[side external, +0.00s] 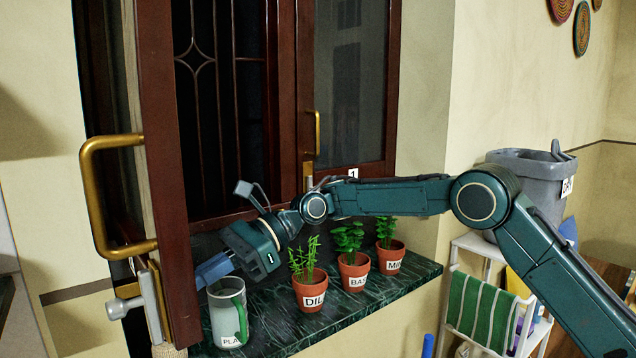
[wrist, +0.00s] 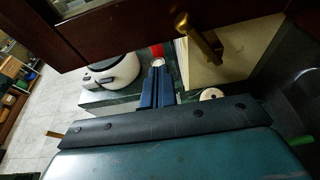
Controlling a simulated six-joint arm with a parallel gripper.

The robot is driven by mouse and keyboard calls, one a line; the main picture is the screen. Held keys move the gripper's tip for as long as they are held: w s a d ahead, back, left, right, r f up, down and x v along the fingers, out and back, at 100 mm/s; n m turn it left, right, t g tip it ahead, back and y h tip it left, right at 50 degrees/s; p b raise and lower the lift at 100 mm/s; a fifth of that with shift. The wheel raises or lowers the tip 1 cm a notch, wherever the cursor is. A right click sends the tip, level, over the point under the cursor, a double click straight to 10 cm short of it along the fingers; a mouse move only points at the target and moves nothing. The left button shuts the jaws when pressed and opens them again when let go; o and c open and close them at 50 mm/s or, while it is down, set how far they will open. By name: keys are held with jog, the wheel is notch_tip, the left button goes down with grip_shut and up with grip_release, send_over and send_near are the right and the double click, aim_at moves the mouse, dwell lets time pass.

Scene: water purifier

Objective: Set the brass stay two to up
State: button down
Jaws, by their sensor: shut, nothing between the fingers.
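No label reading two shows, so I cannot tell for certain which fitting is stay two. In the wrist view a brass fitting (wrist: 198,38) sticks out from the dark wooden sash, right of my fingers and apart from them. In the side view a brass piece (side external: 308,174) stands at the middle of the window, near a label 1. My gripper (side external: 208,270) is behind the open sash's edge and above the mug, pointing left and down. Its blue fingers also show in the wrist view (wrist: 157,82), closed together and empty.
The open wooden sash (side external: 165,150) carries a large brass handle (side external: 98,200) and a silver lever (side external: 128,304). A labelled mug (side external: 222,312) and potted herbs (side external: 311,290) crowd the green marble sill (side external: 375,311) below my arm. A white rounded appliance (wrist: 115,68) shows in the wrist view.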

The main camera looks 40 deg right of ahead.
jog(key=w+d+r, duration=0.1)
jog(key=w+d, duration=0.1)
jog(key=d, duration=0.5)
jog(key=shift+d+r, duration=0.25)
jog(key=shift+d, duration=0.05)
jog(key=c, duration=1.6)
grip_release()
jog(key=shift+o, duration=0.6)
jog(key=shift+d+r, duration=0.15)
jog(key=shift+r, duration=0.1)
jog(key=d+r+n+t, duration=0.2)
jog(key=r+n, duration=0.1)
jog(key=d+r+n+t, duration=0.1)
jog(key=r, duration=0.1)
jog(key=shift+s+n, duration=0.3)
jog(key=shift+s, duration=0.05)
jog(key=shift+a, duration=0.1)
jog(key=x, duration=1.3)
jog(key=shift+w+a+f, duration=0.15)
jog(key=shift+a+f, duration=0.1)
jog(key=shift+a, duration=0.05)
